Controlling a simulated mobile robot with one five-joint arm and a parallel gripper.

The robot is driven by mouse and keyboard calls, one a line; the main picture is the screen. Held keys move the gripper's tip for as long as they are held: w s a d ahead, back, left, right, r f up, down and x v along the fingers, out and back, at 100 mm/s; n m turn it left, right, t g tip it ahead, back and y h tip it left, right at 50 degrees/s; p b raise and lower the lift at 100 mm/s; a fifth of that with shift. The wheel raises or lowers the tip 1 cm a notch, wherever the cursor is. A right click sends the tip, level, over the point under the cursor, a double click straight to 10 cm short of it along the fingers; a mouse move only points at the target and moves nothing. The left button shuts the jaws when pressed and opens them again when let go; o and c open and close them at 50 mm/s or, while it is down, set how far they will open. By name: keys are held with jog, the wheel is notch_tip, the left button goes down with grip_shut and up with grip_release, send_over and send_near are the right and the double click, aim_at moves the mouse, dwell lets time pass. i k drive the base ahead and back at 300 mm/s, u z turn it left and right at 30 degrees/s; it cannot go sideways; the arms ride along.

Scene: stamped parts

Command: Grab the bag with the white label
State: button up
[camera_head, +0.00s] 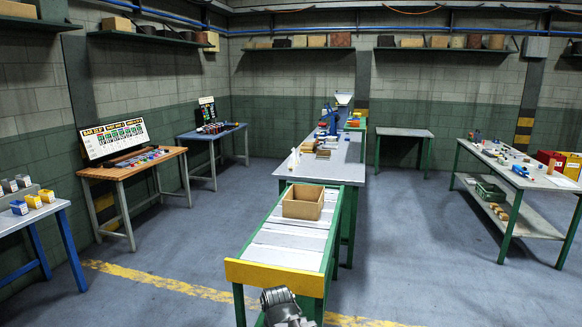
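I cannot make out a bag with a white label; items on the tables are too small to tell apart. Several small objects, some pale, lie on the long green-legged table (545,185) at the right. A small white upright item (294,158) and some brown pieces (309,145) are on the middle workbench (340,172). A dark grey end part of my arm, seemingly my gripper (280,298), shows at the bottom edge, in front of the conveyor table. Its fingers cannot be made out, and nothing is seen held in it.
An open cardboard box (303,205) sits on the conveyor table (285,240) with a yellow front board. A wooden table (125,170) and blue-legged tables stand at the left. A green crate (490,191) is on the right table's lower shelf. Floor (425,240) between middle and right tables is clear.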

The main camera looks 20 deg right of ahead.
aim_at(291, 162)
jog(key=u, duration=0.2)
jog(key=i, duration=1.1)
jog(key=u, duration=0.5)
jog(key=i, duration=3.2)
jog(key=z, duration=0.45)
jog(key=i, duration=1.95)
jog(key=z, duration=1.4)
jog(key=i, duration=1.3)
jog(key=z, duration=0.45)
